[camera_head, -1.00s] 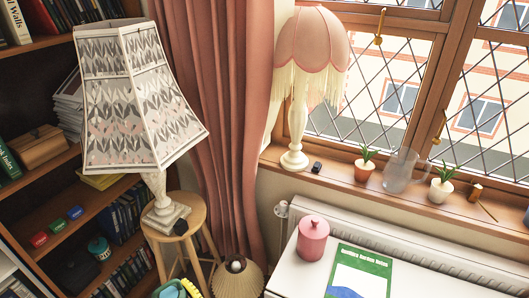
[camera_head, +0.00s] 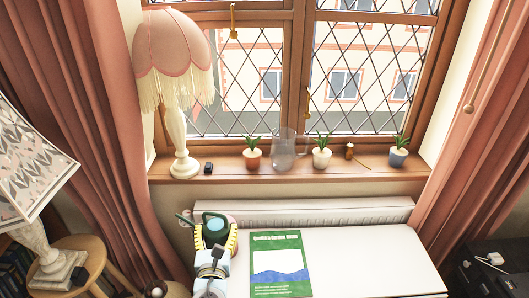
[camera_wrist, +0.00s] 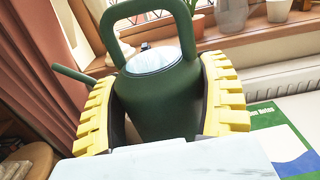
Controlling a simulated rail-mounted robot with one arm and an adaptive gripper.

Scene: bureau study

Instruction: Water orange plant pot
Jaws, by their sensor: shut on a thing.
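The orange plant pot (camera_head: 253,161) stands upright on the windowsill with a small green plant in it. It also shows at the top of the wrist view (camera_wrist: 198,25). My gripper (camera_head: 214,236), with yellow ribbed fingers, is shut around the body of a dark green watering can (camera_wrist: 155,100). The can looks upright, handle on top, and its thin spout (camera_wrist: 75,75) points left. In the head view the can (camera_head: 209,217) is below and left of the orange pot, apart from it, in front of the sill.
A tall pink lamp (camera_head: 176,140) and a small black object (camera_head: 208,168) stand left. A green book (camera_head: 278,270) lies on the white surface (camera_head: 365,260).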

